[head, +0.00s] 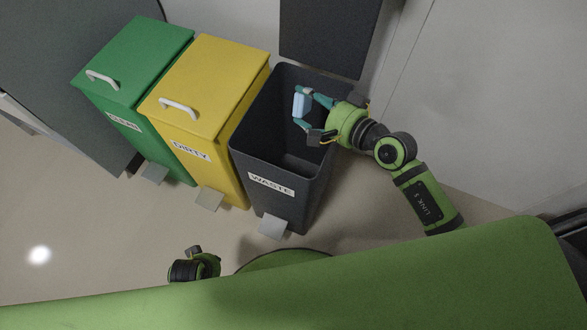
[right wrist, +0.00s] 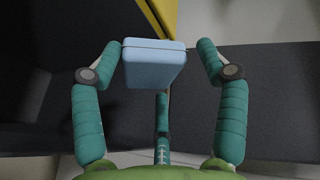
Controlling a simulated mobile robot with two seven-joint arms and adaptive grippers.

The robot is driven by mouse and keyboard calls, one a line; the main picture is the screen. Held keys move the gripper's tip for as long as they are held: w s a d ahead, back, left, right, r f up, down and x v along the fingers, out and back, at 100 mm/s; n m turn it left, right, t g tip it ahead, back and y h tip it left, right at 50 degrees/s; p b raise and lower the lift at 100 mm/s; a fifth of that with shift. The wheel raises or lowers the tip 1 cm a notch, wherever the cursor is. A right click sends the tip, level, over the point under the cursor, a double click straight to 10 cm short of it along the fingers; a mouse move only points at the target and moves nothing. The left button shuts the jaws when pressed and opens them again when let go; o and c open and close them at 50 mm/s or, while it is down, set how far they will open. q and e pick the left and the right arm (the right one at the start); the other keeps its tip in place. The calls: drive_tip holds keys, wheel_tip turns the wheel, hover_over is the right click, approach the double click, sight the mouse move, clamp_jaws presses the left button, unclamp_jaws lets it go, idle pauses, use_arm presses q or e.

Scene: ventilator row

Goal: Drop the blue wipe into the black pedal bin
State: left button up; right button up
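The black pedal bin (head: 275,186), labelled WASTE, stands open at the right end of a row, its dark lid (head: 330,35) raised at the back. My right gripper (head: 303,106) is over the bin's opening. The blue wipe (head: 301,103), a light-blue block, is between its teal fingers. In the right wrist view the wipe (right wrist: 154,65) is close to the left finger, and a narrow gap shows at the right finger. The fingers look open around it. A third finger is partly hidden behind the wipe. My left gripper's fingers do not show.
A yellow bin (head: 205,90) labelled DIRTY and a green bin (head: 135,60) stand to the left with lids shut. The waste bin's pedal (head: 274,227) juts out at the front. A pale wall is at the right. The floor at the left is clear.

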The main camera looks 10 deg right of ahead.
idle(0.3)
drive_tip(key=v, duration=1.2)
